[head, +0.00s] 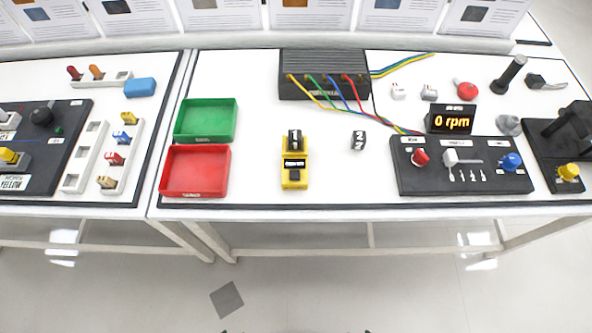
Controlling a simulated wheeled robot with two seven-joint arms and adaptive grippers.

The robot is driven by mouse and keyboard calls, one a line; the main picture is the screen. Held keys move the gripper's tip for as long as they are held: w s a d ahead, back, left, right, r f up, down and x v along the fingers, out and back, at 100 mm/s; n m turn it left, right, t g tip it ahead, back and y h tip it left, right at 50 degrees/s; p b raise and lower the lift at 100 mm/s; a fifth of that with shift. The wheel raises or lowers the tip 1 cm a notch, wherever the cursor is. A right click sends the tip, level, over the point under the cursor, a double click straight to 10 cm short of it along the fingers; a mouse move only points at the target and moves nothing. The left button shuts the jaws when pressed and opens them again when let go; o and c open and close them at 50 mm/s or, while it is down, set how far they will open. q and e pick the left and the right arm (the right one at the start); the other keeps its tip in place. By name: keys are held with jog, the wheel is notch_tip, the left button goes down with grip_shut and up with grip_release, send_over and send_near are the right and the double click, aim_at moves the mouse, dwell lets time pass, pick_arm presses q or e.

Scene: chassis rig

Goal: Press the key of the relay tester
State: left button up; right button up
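The relay tester (286,183) is a small yellow block on the white table, right of the red tray. A black relay-like cube with a white mark (295,140) sits at its far end. A dark strip with unreadable pale lettering crosses its middle. The key cannot be told apart clearly; the near part of the tester is yellow with a small paler patch. A second black cube marked 2 (358,140) stands apart to the right of the tester. Neither gripper shows; nothing touches the tester.
Red (195,172) and green (207,121) trays stand left of the tester. A black box (323,75) with coloured wires lies behind. A control panel (465,184) with knobs and an orange "0 rpm" display (452,120) is at right. The table in front of the tester is clear.

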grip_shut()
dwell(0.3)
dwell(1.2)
